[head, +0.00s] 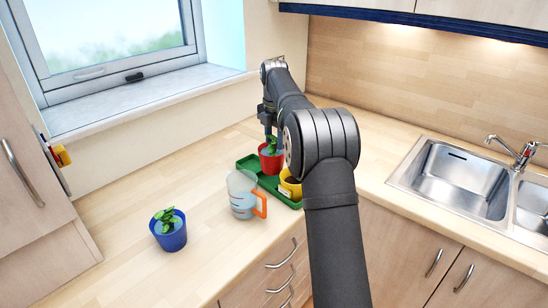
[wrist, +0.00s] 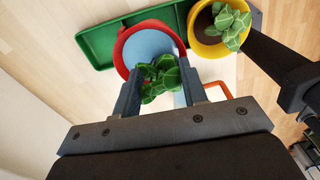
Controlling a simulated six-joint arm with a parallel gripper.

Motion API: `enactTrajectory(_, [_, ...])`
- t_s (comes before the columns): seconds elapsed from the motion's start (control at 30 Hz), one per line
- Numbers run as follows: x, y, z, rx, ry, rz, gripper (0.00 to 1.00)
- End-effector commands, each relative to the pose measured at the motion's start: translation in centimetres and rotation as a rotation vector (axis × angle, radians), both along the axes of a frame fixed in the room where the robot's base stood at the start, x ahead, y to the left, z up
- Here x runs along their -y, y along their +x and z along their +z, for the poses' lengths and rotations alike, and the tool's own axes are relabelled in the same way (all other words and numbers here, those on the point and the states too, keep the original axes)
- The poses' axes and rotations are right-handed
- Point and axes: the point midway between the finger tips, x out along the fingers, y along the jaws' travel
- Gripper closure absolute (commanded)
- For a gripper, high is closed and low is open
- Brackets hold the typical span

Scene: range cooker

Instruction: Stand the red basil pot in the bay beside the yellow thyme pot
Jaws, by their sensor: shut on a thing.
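The red basil pot (head: 270,163) with green leaves is at the far part of the green tray (head: 246,163). My gripper (head: 271,138) reaches down over it and is shut on it. In the wrist view my gripper (wrist: 161,76) has its fingers on either side of the leaves, with the red pot's rim (wrist: 121,50) just beyond. I cannot tell whether the pot's base touches the tray. The yellow thyme pot (head: 291,186) stands at the near end of the tray, partly behind my arm. In the wrist view the yellow pot (wrist: 203,40) is right of the red one.
A clear measuring jug (head: 241,192) with an orange handle stands close beside the tray's left side. A blue pot (head: 168,231) with a plant stands further left on the worktop. A sink (head: 458,180) is at the right. The worktop left of the jug is mostly clear.

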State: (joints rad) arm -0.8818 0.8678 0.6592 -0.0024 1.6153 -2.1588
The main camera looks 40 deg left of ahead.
Motion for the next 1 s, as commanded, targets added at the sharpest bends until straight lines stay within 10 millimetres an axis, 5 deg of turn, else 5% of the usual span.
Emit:
enactTrajectory(0.43, [0.0, 0.0, -4.6, 0.000, 0.000, 0.001, 1.00])
enactTrajectory(0.8, [0.0, 0.0, -5.0, 0.001, 0.002, 0.001, 1.00])
enactTrajectory(0.83, [0.0, 0.0, -5.1, 0.000, 0.001, 0.001, 0.57])
enactTrajectory(0.93, [0.0, 0.0, -5.1, 0.000, 0.001, 0.001, 0.39])
enactTrajectory(1.0, [0.0, 0.0, -5.1, 0.000, 0.001, 0.001, 0.39])
